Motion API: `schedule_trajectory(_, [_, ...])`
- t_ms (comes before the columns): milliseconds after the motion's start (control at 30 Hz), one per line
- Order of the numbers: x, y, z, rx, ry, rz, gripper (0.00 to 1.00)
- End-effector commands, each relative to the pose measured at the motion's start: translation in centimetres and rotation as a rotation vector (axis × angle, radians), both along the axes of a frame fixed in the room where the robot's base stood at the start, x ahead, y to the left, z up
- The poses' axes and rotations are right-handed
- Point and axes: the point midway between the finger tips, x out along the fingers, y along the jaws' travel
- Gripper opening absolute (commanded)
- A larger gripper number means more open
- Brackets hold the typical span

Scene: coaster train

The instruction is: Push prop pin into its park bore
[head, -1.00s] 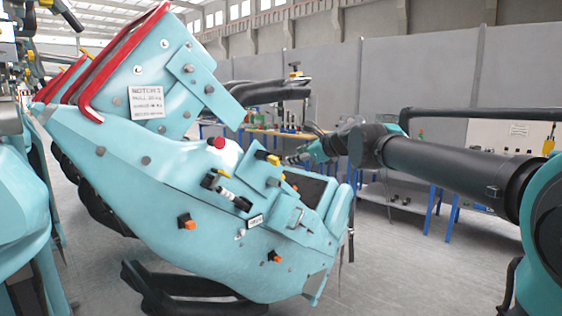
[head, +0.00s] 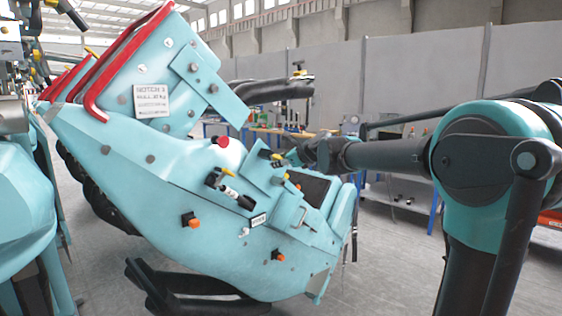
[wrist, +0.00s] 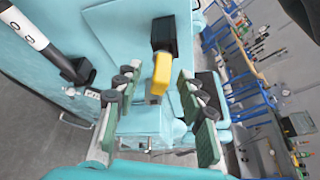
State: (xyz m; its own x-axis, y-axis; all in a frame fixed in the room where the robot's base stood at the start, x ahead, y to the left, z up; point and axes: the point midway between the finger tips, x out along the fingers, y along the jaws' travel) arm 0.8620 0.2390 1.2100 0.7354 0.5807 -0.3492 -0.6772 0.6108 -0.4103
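A yellow handle (wrist: 161,75) sticks out of a black block (wrist: 164,34) on the pale teal panel. It looks like a pin head, but no label shows that it is the prop pin. It also shows as a small yellow piece (head: 277,157) in the head view. My gripper (wrist: 155,88) is open, with a green-backed, dark-padded finger on each side of the yellow handle's end. No contact is visible. In the head view my gripper (head: 298,157) is small, at the car's right side. I cannot make out the park bore.
A white-and-black cylinder (head: 232,193) and orange buttons (head: 191,220) project from the teal car body (head: 150,200). A red knob (head: 222,141) sits above. Blue-legged workbenches (head: 433,210) stand behind. Grey floor is open at the lower right.

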Motion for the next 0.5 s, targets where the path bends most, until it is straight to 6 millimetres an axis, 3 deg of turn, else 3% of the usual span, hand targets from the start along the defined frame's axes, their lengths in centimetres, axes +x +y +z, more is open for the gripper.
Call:
schedule_trajectory(200, [0.0, 0.0, 0.0, 0.0, 0.0, 0.0, 0.37])
schedule_trajectory(500, [-0.01, -0.01, 0.0, 0.0, 0.0, 0.0, 0.0])
